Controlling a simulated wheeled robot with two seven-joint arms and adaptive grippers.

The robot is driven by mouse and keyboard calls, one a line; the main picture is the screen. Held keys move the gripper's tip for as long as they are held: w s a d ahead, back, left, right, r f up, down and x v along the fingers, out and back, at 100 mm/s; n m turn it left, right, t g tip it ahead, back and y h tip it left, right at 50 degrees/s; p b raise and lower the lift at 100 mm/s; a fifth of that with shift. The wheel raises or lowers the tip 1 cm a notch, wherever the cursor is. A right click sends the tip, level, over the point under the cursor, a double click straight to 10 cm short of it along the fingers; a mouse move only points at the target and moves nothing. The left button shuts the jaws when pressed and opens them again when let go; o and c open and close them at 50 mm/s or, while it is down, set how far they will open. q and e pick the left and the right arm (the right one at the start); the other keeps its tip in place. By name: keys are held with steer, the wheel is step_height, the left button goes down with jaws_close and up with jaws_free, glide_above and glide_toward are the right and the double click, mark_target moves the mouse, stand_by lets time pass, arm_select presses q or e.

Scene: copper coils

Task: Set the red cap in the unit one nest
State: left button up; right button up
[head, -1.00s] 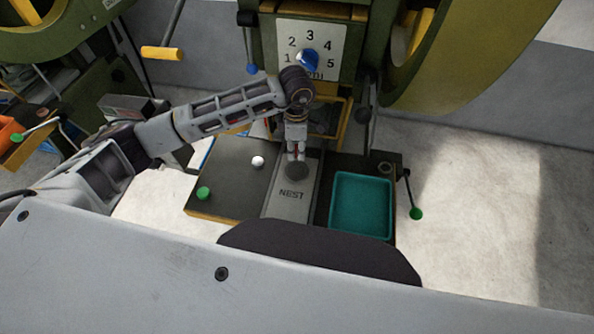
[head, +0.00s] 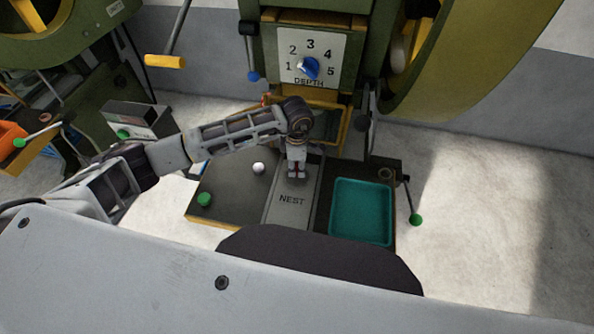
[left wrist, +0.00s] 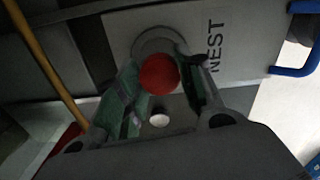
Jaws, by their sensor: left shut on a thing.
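The red cap (left wrist: 158,74) is between the fingers of my left gripper (left wrist: 160,88) in the left wrist view, and the gripper is shut on it. In that view the round grey nest (left wrist: 148,42) shows partly behind the cap, on the light plate marked NEST. In the head view my left gripper (head: 295,177) points down over the dark round nest area, at the far end of the NEST plate (head: 288,212). I cannot tell whether the cap touches the nest. My right gripper is not in view.
A teal tray (head: 361,209) lies right of the plate. A white ball knob (head: 258,168) and a green knob (head: 204,199) stand on the dark surface to its left. The green press with its depth dial (head: 309,67) rises behind. A green-tipped lever (head: 415,219) sticks out at right.

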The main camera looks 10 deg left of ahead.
mark_target(297, 178)
arm_select(q)
steer(key=shift+f, duration=1.9)
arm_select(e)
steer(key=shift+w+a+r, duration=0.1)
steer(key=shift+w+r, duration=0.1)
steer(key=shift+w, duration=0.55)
arm_select(q)
steer(key=shift+f, duration=0.3)
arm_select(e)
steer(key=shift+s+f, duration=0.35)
arm_select(q)
steer(key=shift+s+f+b, duration=0.1)
steer(key=shift+f+b, duration=0.1)
steer(key=shift+b, duration=0.15)
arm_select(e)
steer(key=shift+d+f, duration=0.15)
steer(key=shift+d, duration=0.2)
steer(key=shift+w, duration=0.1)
arm_select(q)
steer(key=shift+s+f, duration=0.1)
steer(key=shift+f, duration=0.1)
steer(key=o, duration=1)
steer(key=shift+f, duration=0.15)
steer(key=shift+c, duration=0.2)
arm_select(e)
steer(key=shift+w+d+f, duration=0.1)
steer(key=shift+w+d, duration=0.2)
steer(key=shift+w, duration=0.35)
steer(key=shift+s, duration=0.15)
